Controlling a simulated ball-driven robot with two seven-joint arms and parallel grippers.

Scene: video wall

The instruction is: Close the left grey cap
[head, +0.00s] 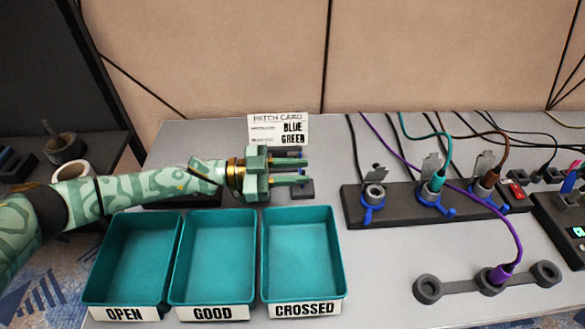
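A dark socket strip (404,222) lies on the table at the right of the middle, with three sockets in a row. The left grey cap (376,169) stands raised behind the left socket (374,193), which has a blue collar and no plug in it. The middle and right grey caps are also raised, behind sockets that hold a teal plug (437,182) and a brown plug (488,179). My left gripper (305,171) is open and empty, fingers pointing right, to the left of the strip and apart from the left cap. My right gripper is not in view.
Three teal trays labelled OPEN (97,278), GOOD (185,280) and CROSSED (333,277) stand in front of my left arm. A patch card (280,130) stands behind my gripper. A purple cable (400,158) crosses the strip to a front holder (460,287).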

